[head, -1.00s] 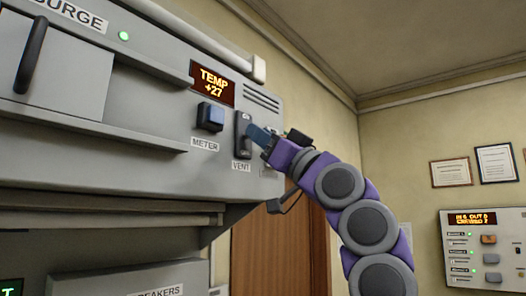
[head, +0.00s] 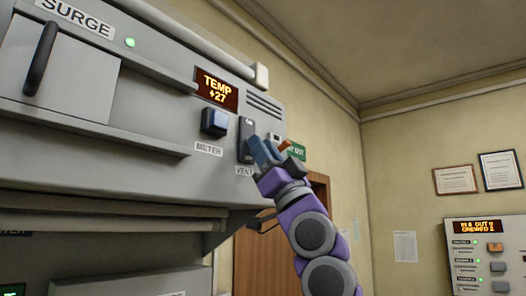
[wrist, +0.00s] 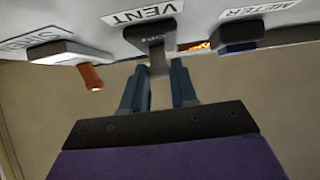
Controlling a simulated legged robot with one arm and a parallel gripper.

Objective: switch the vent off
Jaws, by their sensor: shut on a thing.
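The vent switch (head: 246,140) is a dark upright plate with a lever on the grey console front, above the VENT label (head: 245,171). In the wrist view the switch (wrist: 152,36) is at top centre, and its pale lever (wrist: 159,63) comes down between my fingertips. My gripper (head: 263,152) has blue fingers and is at the switch from the lower right. In the wrist view my gripper (wrist: 160,78) is shut on the lever, with one finger on each side. In the head view the fingers hide part of the lever.
Left of the vent is the blue METER button (head: 214,121), below the TEMP +27 display (head: 215,90). An orange lever (head: 285,146) is close to my gripper's right; it also shows in the wrist view (wrist: 91,77). A wall panel (head: 480,257) is farther right.

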